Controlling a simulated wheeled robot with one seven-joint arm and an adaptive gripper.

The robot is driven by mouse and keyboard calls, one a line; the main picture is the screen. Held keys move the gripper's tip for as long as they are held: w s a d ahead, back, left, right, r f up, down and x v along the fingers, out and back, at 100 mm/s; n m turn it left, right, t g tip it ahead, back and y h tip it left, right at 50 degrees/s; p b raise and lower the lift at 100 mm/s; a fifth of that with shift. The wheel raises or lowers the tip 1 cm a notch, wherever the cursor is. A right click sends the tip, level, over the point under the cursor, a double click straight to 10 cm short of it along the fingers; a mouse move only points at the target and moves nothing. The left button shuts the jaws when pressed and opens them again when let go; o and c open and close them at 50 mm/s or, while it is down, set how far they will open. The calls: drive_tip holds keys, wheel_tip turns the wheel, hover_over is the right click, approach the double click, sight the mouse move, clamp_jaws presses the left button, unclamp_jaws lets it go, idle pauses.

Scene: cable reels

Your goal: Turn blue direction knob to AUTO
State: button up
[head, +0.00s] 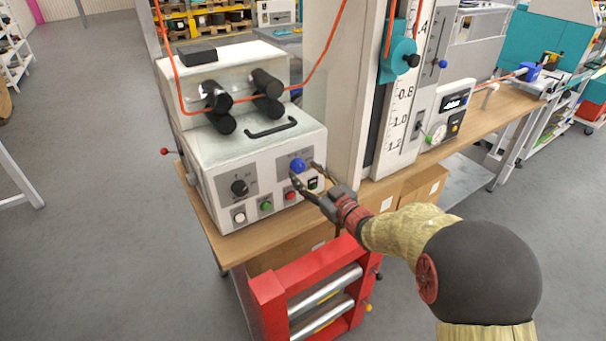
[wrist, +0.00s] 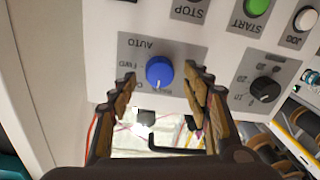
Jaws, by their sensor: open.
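The blue direction knob (head: 298,165) is on a grey plate on the front panel of a white machine. In the wrist view the knob (wrist: 159,72) lies between the two fingers of my gripper (wrist: 161,77). The fingers are open, one on each side, with a visible gap to the knob. The view is upside down. The AUTO label (wrist: 142,44) is at the knob's upper left, with FWD below it. A pale mark on the knob points toward the bottom of the picture, away from AUTO. In the head view my gripper (head: 305,173) is at the panel.
A black dial (head: 239,187) sits left on the panel. White, green (head: 265,205) and red (head: 290,196) buttons line its lower edge. A black handle (head: 270,127) is on the machine's top. An orange cable (head: 240,99) runs through rollers. A tall scale column (head: 398,110) stands at right.

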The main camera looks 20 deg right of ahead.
drive_tip(key=shift+x, duration=1.2)
drive_tip(key=shift+c, duration=1.1)
drive_tip(key=c, duration=0.9)
drive_tip(key=shift+c, duration=0.2)
